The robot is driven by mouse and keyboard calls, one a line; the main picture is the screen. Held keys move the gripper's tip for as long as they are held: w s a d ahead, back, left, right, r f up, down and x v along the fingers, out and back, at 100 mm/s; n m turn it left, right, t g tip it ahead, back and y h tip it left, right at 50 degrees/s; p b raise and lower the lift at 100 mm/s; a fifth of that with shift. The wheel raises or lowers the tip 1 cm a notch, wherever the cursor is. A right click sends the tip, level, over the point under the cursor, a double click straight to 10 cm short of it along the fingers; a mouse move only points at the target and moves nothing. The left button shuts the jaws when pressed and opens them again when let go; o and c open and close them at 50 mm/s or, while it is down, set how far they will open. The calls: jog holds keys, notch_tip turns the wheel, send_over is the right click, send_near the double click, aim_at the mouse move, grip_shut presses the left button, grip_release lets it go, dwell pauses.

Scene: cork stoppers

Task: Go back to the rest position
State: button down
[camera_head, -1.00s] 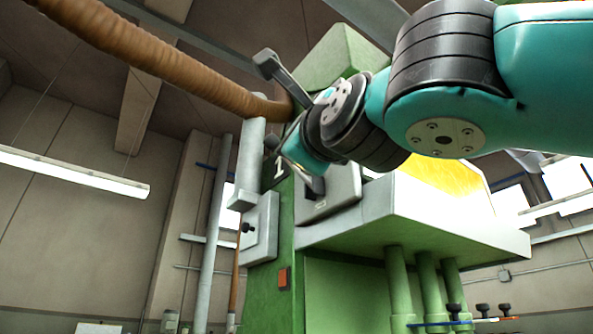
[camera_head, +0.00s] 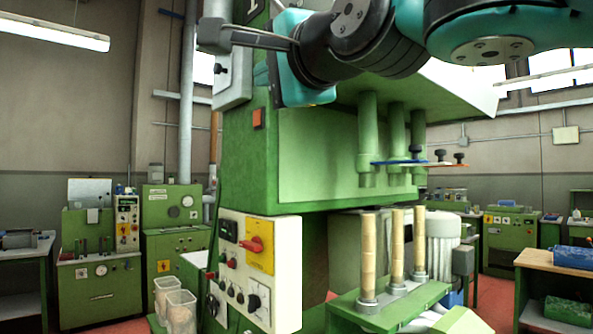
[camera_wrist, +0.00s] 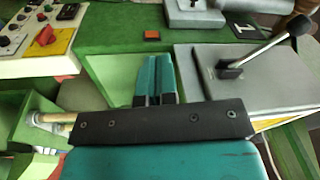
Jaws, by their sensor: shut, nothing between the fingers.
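My gripper (camera_wrist: 153,76) shows in the wrist view with its two teal fingers with dark inner pads together and nothing between them. In the head view my wrist and the teal gripper body (camera_head: 303,85) are at the top middle, in front of the green machine (camera_head: 250,165); the fingertips cannot be made out there. The arm is bent and comes in from the top right.
The machine carries a control panel (camera_head: 258,262) with a red switch. Tan upright columns (camera_head: 396,245) stand below its green rods (camera_head: 367,150). Clear containers (camera_head: 180,308) stand at the lower left. A wooden-topped bench (camera_head: 560,263) is at the right.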

jog(key=s+d+f+n+g+h, duration=0.1)
jog(key=d+f+n+g, duration=0.2)
jog(key=f, duration=0.6)
jog(key=s+d+f+n+g+h, duration=0.1)
jog(key=d+f+n+g+h, duration=0.15)
jog(key=f, duration=0.65)
jog(key=s+d+f+n+g+h, duration=0.1)
jog(key=d+f+n+g, duration=0.25)
jog(key=f, duration=0.45)
jog(key=s+d+f+n+g+h, duration=0.1)
jog(key=s+d+f+n+g, duration=0.2)
jog(key=s+f, duration=0.4)
jog(key=s+d+f+n+g+h, duration=0.1)
jog(key=s+d+f+n+g, duration=0.2)
jog(key=s+d+f, duration=0.3)
notch_tip(320, 180, down, 2)
jog(key=shift+s+d+f+n+g, duration=0.25)
jog(key=shift+s+n+g, duration=0.2)
jog(key=shift+s, duration=0.7)
jog(key=c, duration=1.8)
grip_release()
jog(key=shift+a, duration=0.1)
jog(key=shift+c, duration=0.2)
